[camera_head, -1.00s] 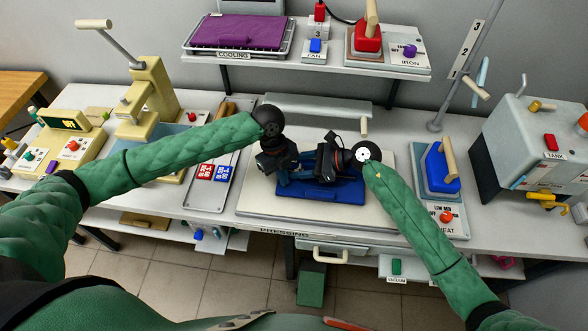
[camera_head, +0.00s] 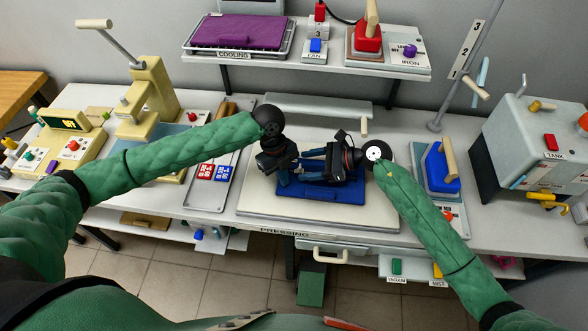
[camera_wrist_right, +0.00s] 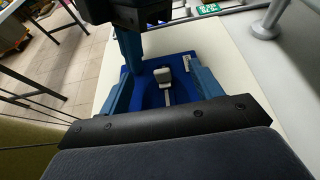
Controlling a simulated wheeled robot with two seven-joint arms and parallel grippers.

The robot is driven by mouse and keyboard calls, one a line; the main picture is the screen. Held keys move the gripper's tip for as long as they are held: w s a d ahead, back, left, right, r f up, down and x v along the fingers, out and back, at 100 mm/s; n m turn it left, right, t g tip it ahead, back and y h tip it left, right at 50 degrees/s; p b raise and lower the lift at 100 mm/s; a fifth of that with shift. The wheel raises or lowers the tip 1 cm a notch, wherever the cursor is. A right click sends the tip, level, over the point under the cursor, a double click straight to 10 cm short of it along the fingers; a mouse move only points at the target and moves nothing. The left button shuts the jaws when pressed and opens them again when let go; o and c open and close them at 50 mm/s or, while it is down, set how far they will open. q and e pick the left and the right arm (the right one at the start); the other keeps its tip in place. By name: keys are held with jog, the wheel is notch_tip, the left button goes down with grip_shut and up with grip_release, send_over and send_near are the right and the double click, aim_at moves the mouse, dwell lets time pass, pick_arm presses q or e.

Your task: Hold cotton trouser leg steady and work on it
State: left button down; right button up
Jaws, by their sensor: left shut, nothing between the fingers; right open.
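The blue cotton trouser leg (camera_head: 322,196) lies folded flat on the pale pressing board (camera_head: 260,207). My left gripper (camera_head: 284,180) is shut and points down at the leg's left end; whether its tips touch the cloth I cannot tell. My right gripper (camera_head: 304,167) reaches in from the right, low over the leg, and is open. In the right wrist view its two blue fingers (camera_wrist_right: 165,95) stand apart above the blue cloth (camera_wrist_right: 150,90). A small pale object (camera_wrist_right: 163,75) shows between them; I cannot tell what it is. My arms hide part of the leg.
The blue-bodied iron (camera_head: 441,170) stands on its rest right of the board. A long pale bar (camera_head: 318,106) lies behind the board. A tray with red and blue labelled blocks (camera_head: 203,173) is at left. A grey tank (camera_head: 530,140) stands far right. The board's front strip is clear.

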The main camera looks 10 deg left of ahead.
pick_arm(q)
jog(key=shift+s+a+f, duration=0.15)
jog(key=shift+s+f, duration=0.05)
jog(key=shift+f, duration=0.4)
pick_arm(e)
jog(key=shift+v, duration=1.55)
pick_arm(q)
jog(key=shift+r, duration=0.15)
dwell(0.5)
jog(key=shift+d+p+v, duration=0.25)
jog(key=shift+p+v, duration=0.8)
jog(key=shift+v, duration=0.1)
pick_arm(e)
jog(key=shift+w+r, duration=0.25)
jog(key=shift+r, duration=0.55)
pick_arm(q)
jog(key=shift+d+r+p, duration=0.1)
jog(key=shift+r+p, duration=1.8)
jog(key=shift+r, duration=0.8)
pick_arm(e)
notch_tip(320, 180, up, 4)
jog(key=shift+f, duration=0.1)
pick_arm(q)
jog(key=shift+w, duration=0.1)
